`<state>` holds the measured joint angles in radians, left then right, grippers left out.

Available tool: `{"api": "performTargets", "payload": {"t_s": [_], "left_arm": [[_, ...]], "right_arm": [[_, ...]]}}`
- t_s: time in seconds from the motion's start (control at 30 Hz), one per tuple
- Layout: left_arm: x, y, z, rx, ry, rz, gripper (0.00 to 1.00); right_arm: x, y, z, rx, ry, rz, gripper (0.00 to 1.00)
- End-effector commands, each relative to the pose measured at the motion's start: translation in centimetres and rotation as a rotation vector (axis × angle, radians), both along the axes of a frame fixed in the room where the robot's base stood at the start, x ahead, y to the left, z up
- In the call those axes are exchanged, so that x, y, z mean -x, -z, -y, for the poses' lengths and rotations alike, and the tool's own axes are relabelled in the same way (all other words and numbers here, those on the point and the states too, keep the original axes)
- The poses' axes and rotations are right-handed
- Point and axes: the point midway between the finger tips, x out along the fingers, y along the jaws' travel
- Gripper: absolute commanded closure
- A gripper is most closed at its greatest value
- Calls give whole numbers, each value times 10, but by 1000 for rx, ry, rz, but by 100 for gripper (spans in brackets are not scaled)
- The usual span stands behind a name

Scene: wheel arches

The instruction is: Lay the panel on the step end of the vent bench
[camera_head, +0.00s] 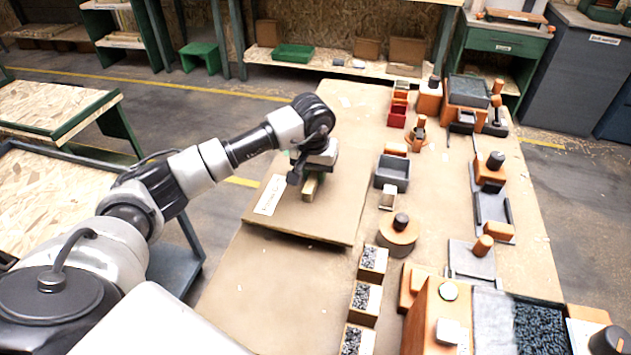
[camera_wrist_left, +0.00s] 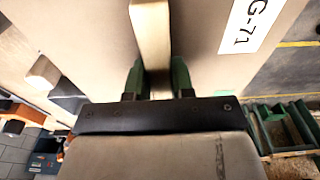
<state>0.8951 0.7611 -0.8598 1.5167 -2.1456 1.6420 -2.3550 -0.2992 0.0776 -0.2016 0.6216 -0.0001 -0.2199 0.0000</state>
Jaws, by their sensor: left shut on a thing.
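The panel (camera_head: 335,215) is a flat tan board with a white label and a short wooden handle (camera_head: 310,190) on top. It lies level at the left side of a long tan bench (camera_head: 275,285), partly over its left edge. I cannot tell whether it touches the bench top. My left gripper (camera_head: 311,182) comes down from above and is shut on the handle. In the left wrist view, the green fingers (camera_wrist_left: 157,80) stand on both sides of the handle (camera_wrist_left: 151,40), and the panel's label (camera_wrist_left: 247,22) reads "G-71". My right gripper is not in view.
On the bench right of the panel stand a grey bin (camera_head: 392,173), a round orange piece (camera_head: 398,235), small gravel boxes (camera_head: 366,298) and several orange and grey fixtures. The bench top in front of the panel is clear. A wood-topped cart (camera_head: 50,205) stands at the left.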

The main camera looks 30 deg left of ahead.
Motion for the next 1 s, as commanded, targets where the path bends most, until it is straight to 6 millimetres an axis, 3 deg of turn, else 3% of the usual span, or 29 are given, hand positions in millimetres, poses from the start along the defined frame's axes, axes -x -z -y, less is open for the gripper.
{"api": "performTargets", "payload": {"t_s": [0.23, 0.5, 0.83, 0.87, 1.0], "left_arm": [[-7, 11, -4, 1, 1, 1, 100], [-7, 43, -4, 1, 1, 1, 100], [-7, 48, -5, 0, 1, 3, 100], [-6, 49, -5, -1, 1, 1, 75], [-6, 48, -5, -1, 1, 0, 54]], "right_arm": [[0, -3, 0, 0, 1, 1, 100], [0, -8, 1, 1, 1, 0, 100], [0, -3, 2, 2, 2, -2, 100], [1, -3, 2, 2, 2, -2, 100], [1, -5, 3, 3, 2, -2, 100]]}}
